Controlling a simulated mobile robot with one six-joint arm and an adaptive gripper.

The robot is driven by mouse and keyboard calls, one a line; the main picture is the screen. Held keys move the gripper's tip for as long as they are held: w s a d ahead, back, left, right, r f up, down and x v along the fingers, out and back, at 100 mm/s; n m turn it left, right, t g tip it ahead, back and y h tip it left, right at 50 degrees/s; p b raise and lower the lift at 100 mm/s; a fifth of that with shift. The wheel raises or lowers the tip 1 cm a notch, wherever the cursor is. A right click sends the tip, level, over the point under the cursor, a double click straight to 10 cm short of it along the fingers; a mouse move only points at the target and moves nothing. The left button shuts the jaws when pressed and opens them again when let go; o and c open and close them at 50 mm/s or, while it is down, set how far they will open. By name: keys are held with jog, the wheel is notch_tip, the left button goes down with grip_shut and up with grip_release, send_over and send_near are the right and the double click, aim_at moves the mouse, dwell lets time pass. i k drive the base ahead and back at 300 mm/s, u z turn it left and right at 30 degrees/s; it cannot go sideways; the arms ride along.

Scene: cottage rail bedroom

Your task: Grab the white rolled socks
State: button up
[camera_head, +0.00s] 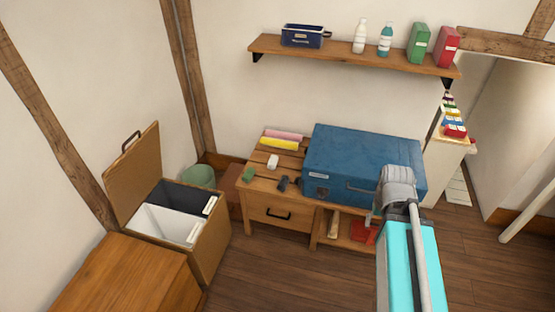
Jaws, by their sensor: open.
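A small white roll (272,161), which looks like the white rolled socks, lies on the wooden bedside cabinet (262,187). A green roll (248,174) lies to its lower left and a dark roll (283,183) to its lower right. All of them lie left of the blue case, and the white roll is uncovered. My arm, cyan with a grey joint, rises at the lower right in front of the blue case. No gripper fingers can be made out, and nothing of mine is at the white roll.
The large blue case (362,160) fills the cabinet's right side. Pink (284,136) and yellow (279,144) folded items lie behind the roll. An open-lidded hamper (211,248) stands to the left, with a wooden chest (125,278) before it. A wall shelf (355,58) hangs above. Floor is clear in front.

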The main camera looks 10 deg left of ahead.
aim_at(273, 160)
jog(key=i, duration=0.85)
jog(key=u, duration=0.05)
